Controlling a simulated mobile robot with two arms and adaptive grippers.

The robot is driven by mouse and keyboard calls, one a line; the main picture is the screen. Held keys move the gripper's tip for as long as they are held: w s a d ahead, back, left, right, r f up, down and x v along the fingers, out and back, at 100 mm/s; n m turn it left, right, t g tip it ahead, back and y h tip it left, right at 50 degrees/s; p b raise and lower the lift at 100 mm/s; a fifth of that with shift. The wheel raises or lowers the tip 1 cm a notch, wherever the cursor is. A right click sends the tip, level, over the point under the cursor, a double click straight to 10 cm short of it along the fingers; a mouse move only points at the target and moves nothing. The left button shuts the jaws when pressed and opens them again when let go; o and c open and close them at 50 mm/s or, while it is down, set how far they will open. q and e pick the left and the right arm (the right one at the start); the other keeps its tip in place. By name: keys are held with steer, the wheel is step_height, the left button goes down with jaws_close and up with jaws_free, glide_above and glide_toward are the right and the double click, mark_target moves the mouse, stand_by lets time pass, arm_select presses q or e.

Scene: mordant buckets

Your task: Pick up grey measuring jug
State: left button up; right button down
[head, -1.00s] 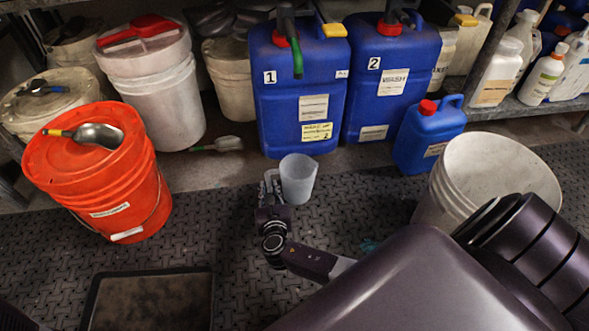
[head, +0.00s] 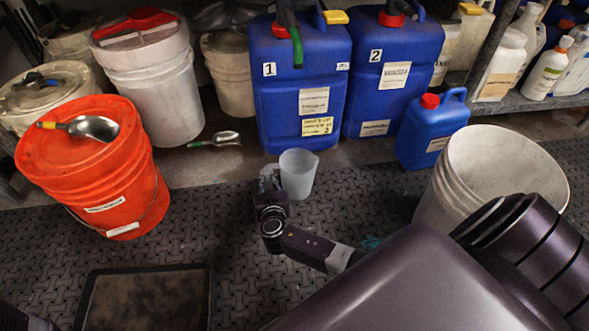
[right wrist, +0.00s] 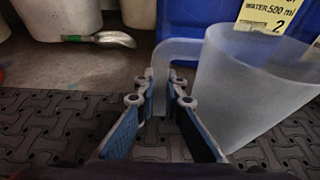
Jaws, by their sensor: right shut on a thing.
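The grey measuring jug (head: 298,174) is a translucent grey cup in front of the blue canister marked 1. It looks upright on or just above the dark mat; I cannot tell which. In the right wrist view the jug (right wrist: 250,85) is on the right, with its handle (right wrist: 160,70) pointing left. My right gripper (head: 270,180) is at the jug's left side. In the right wrist view its blue-padded fingers (right wrist: 160,98) are shut on the handle, one on each side. My left gripper is not in view.
Blue canisters (head: 300,90) stand close behind the jug. An orange bucket (head: 90,170) with a scoop on its lid is at left. A white bucket (head: 490,180) is at right. A dark tray (head: 145,300) lies in front. The mat (head: 210,220) between is clear.

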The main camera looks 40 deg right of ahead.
stand_by(0.3)
steer(key=shift+a+r, duration=0.1)
steer(key=shift+r, duration=0.15)
